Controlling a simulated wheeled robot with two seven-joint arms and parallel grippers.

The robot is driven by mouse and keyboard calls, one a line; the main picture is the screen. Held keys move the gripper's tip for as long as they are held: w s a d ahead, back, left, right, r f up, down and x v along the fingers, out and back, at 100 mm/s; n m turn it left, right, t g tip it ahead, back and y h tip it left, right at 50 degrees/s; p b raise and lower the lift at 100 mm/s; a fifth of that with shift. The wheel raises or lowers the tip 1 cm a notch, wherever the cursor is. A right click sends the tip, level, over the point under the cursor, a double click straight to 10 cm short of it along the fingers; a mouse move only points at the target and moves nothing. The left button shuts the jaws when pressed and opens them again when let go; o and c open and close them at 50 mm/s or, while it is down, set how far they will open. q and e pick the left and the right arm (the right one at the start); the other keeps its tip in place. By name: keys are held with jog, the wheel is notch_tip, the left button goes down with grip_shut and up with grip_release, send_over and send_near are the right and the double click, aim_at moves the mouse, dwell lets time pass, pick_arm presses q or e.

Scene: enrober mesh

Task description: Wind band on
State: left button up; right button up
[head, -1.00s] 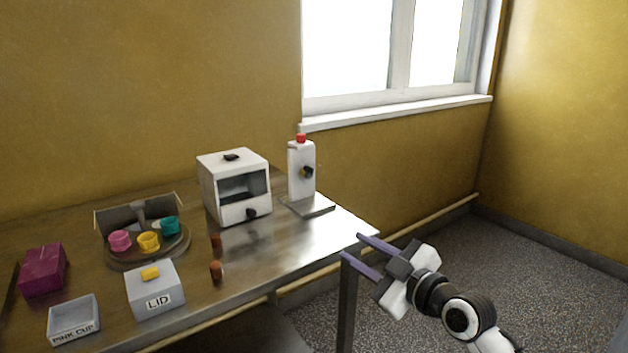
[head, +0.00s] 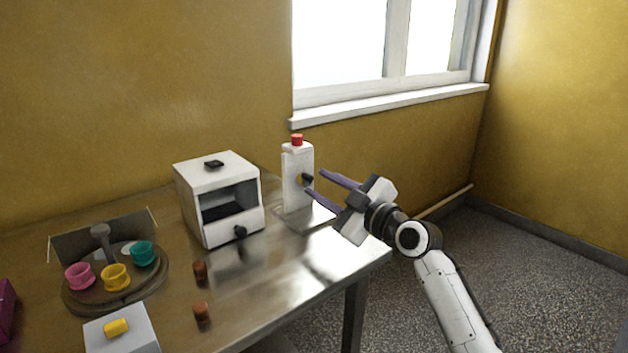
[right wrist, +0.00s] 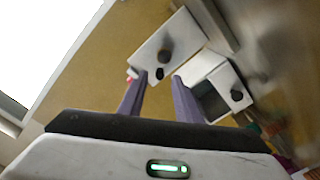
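A white box with a dark open window (head: 229,203) stands at the back of the steel table, with a black knob (head: 240,232) low on its front. To its right stands a white upright tower (head: 296,182) with a red cap (head: 297,140) and a dark knob (head: 307,179) on its side. My right gripper (head: 314,182) is open, its two purple fingers pointing at the tower's knob. In the right wrist view, the tower (right wrist: 180,42) is ahead and its dark knob (right wrist: 165,56) lies just beyond the gap between the fingertips; I cannot tell any contact. My left gripper is out of view.
At left, a round turntable (head: 72,301) carries pink (head: 79,277), yellow (head: 116,278) and teal (head: 142,254) cups. A grey box with a yellow handle (head: 116,327) sits in front. Two brown pegs (head: 200,271) stand mid-table.

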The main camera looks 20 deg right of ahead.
aim_at(312, 179)
jog(key=x, duration=0.3)
jog(key=shift+w+a, duration=0.1)
grip_shut()
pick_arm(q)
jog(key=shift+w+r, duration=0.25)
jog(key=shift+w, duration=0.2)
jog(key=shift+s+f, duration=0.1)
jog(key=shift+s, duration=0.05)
pick_arm(e)
jog(key=shift+w+m, duration=0.1)
jog(key=shift+m, duration=0.2)
